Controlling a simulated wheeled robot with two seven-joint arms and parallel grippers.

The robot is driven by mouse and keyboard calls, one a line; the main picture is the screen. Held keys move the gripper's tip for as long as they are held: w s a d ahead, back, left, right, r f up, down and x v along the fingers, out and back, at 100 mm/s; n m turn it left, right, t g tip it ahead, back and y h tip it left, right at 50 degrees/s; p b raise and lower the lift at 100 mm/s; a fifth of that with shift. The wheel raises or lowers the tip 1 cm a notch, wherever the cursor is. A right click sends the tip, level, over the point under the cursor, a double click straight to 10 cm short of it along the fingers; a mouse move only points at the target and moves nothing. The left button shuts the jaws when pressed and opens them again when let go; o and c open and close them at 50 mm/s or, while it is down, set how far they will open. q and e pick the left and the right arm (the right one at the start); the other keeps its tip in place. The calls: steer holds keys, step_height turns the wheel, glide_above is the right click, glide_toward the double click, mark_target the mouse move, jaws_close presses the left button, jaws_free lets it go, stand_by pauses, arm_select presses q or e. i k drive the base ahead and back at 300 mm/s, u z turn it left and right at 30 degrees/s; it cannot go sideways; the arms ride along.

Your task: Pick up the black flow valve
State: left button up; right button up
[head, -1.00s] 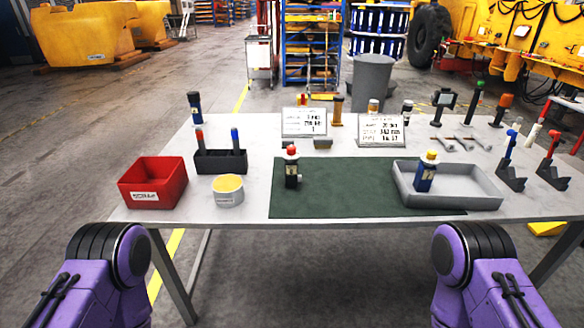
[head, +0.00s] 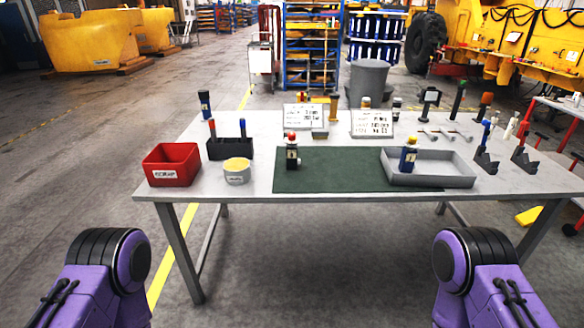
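In the head view a black flow valve (head: 292,155) with a red top and a pale label stands upright on the dark green mat (head: 335,178), near the mat's left side. A small red and white part shows at its right side. My two purple arms show at the lower left and lower right, in front of the table. Neither gripper is in view. Nothing is seen touching the valve.
A grey tray (head: 432,181) with a blue, yellow-topped valve (head: 409,156) stands to the right. Two sign boards (head: 303,116) (head: 371,124) are behind. The mat's middle is clear.

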mark_target(292, 162)
steer(key=z, duration=0.9)
steer(key=i, duration=0.95)
steer(key=u, duration=0.05)
